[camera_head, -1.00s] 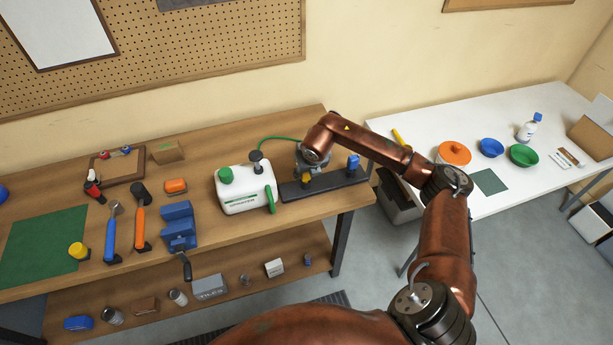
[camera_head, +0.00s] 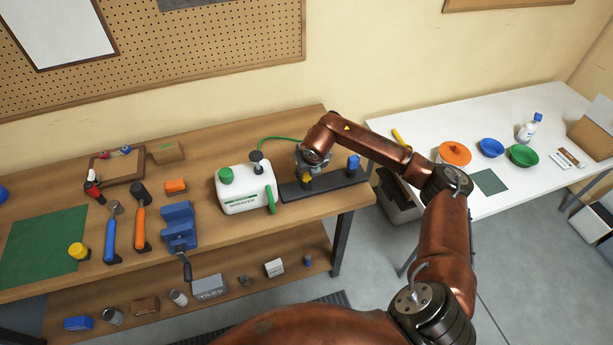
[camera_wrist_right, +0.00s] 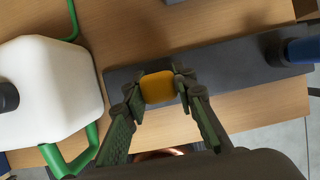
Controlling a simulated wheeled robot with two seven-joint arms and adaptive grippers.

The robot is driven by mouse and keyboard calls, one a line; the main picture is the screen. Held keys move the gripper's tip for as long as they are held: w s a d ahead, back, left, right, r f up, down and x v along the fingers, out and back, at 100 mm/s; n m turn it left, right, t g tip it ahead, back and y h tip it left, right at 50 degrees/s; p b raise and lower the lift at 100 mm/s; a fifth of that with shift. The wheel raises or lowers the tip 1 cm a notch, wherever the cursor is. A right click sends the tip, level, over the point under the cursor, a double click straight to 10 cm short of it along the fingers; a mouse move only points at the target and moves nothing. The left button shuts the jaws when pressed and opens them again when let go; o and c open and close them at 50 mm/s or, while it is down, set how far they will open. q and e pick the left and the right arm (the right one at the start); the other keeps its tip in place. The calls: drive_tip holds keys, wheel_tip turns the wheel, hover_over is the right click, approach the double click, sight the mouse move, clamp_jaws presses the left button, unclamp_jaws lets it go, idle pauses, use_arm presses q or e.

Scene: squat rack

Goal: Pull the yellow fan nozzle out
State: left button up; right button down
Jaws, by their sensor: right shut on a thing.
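The yellow fan nozzle (camera_head: 306,180) is at the dark holder strip (camera_head: 333,184) on the wooden bench. In the right wrist view the nozzle (camera_wrist_right: 157,88) shows between the two fingers of my right gripper (camera_wrist_right: 163,90), over the strip (camera_wrist_right: 230,60). My right gripper (camera_head: 308,168) points down and is shut on the nozzle. The lower end of the nozzle is hidden, so I cannot tell how deep it sits in the strip. My left gripper is not in view.
A blue nozzle (camera_head: 353,163) stands at the right end of the strip. A white sprayer tank (camera_head: 244,190) with a green handle and hose stands close to the left. A blue vise (camera_head: 179,226) and tools lie farther left. A white table (camera_head: 400,125) is at the right.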

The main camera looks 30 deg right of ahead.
drive_tip(key=shift+r, duration=0.65)
drive_tip(key=shift+r+p, duration=2.2)
drive_tip(key=shift+r, duration=2.45)
